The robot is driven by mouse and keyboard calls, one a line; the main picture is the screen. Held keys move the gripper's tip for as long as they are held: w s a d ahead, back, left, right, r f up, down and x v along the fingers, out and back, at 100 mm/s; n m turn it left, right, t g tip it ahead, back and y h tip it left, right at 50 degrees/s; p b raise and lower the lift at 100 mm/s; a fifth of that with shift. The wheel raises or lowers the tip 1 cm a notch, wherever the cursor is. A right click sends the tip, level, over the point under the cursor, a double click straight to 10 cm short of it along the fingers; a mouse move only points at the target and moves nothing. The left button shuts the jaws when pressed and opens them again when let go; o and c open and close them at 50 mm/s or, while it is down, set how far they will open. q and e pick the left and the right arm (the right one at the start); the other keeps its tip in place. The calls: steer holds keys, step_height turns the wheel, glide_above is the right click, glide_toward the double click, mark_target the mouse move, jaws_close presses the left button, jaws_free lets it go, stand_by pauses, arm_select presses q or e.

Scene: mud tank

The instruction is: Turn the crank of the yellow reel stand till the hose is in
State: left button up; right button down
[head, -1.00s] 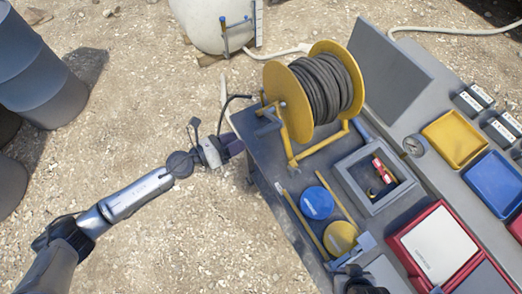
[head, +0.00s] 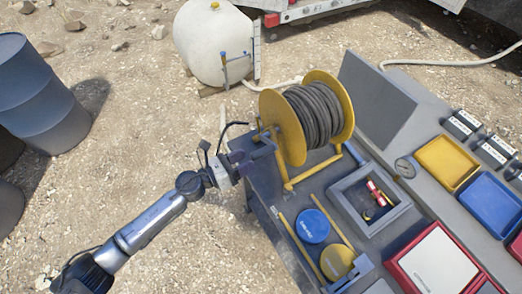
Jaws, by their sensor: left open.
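The yellow reel stand (head: 292,131) stands at the far left corner of the grey bench, with dark hose (head: 319,115) wound in many turns between its two yellow discs. My left gripper (head: 262,149) is open at the left side of the reel, its fingers pointing right, near the lower left edge of the near disc. The crank is at this side and is largely hidden by the gripper; I cannot tell whether the fingers touch it. A thin black line (head: 236,124) curves up beside the gripper. My right gripper is not in view.
A grey open box with red items (head: 340,194), a blue round lid (head: 313,226) and a yellow round lid (head: 337,261) are on the bench near the stand. A grey upright panel (head: 372,100) is right of the reel.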

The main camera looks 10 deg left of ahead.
mark_target(274, 147)
arm_select(q)
steer(key=shift+x, duration=3.15)
steer(key=shift+c, duration=0.2)
jaws_close()
